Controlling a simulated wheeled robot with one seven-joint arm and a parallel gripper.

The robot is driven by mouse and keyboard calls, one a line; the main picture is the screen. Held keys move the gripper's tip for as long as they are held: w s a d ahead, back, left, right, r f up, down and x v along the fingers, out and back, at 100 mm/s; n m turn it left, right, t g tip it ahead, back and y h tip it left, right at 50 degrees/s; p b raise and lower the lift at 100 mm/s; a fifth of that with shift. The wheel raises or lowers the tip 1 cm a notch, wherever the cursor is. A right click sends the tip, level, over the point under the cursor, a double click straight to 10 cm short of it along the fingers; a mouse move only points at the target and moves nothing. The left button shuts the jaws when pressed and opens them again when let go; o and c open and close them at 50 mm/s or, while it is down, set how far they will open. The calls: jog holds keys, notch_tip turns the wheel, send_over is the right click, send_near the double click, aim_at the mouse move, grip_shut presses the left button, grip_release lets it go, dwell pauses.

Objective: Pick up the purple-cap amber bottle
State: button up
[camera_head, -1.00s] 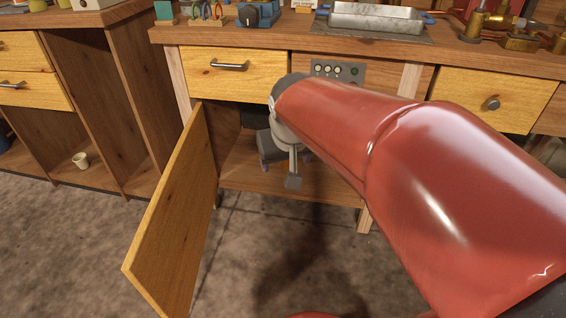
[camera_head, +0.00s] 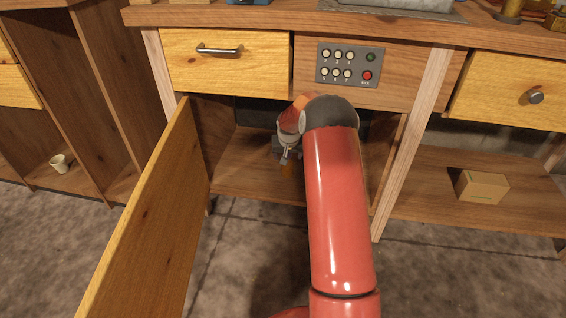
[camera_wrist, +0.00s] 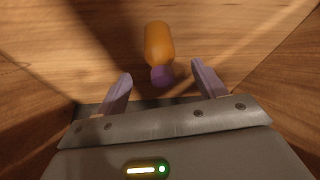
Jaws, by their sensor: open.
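The amber bottle (camera_wrist: 158,43) is in the wrist view, on or just above a wooden surface, its purple cap (camera_wrist: 162,75) toward my gripper. I cannot tell whether it stands or lies. My gripper (camera_wrist: 162,69) is open, with one finger on each side of the cap and a gap to both. In the head view my gripper (camera_head: 287,157) is inside the open cupboard below the bench. A small amber patch (camera_head: 288,170) shows just below it, probably the bottle, mostly hidden.
The open cupboard door (camera_head: 150,220) stands to the left of my arm. A button panel (camera_head: 347,66) and a drawer (camera_head: 226,62) are above the opening. A bench leg (camera_head: 412,140) bounds it on the right. A cardboard box (camera_head: 482,187) sits on the right lower shelf.

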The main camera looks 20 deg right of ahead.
jog(key=b+x, duration=0.1)
jog(key=x, duration=0.6)
jog(key=shift+w+f, duration=0.15)
jog(key=shift+f, duration=0.2)
jog(key=c, duration=1.1)
